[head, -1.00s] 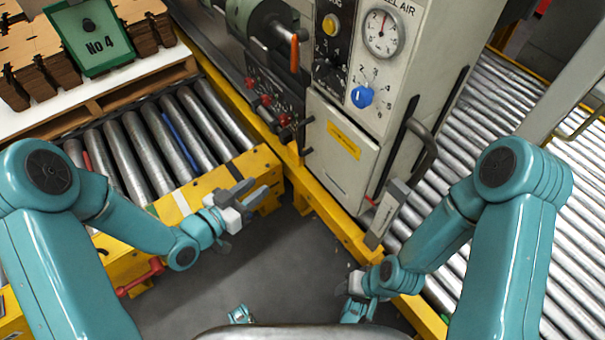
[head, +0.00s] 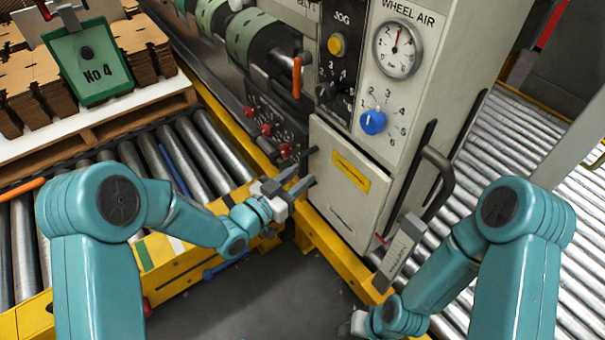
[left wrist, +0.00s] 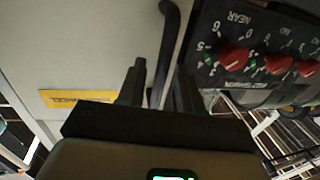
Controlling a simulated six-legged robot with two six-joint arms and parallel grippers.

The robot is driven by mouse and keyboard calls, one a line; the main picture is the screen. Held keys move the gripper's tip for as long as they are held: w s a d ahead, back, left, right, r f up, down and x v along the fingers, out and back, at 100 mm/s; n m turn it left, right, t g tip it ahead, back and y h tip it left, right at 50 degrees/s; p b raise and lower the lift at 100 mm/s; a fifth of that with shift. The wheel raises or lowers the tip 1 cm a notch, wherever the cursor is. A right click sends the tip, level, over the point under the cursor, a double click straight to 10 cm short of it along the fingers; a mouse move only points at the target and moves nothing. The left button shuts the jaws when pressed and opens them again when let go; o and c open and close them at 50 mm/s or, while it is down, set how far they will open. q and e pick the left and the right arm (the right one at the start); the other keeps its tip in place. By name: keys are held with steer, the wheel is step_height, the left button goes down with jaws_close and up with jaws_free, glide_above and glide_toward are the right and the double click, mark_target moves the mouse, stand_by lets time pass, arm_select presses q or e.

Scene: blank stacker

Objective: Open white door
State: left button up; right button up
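The white door (head: 341,203) is a pale panel with a yellow label on the front of the machine, and it looks closed. In the left wrist view the door (left wrist: 80,45) fills the left side. A dark bar handle (left wrist: 170,40) stands at its edge beside the red knobs. My left gripper (head: 302,183) is open just left of the door; in the left wrist view its two fingers (left wrist: 160,90) stand apart with the handle's lower end between them, contact unclear. My right gripper (head: 358,325) is low at the bottom of the head view, its fingers mostly hidden.
A panel of red knobs (head: 266,130) sits left of the door. A dark curved handle (head: 440,175) stands on the machine's right side. Roller conveyors (head: 500,150) flank the machine, and yellow rails (head: 320,235) run along its base. Grey floor (head: 270,300) lies open in front.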

arm_select(q)
steer(key=shift+x, duration=0.95)
jaws_close()
steer(key=shift+s+a, duration=0.1)
steer(key=shift+a, duration=0.05)
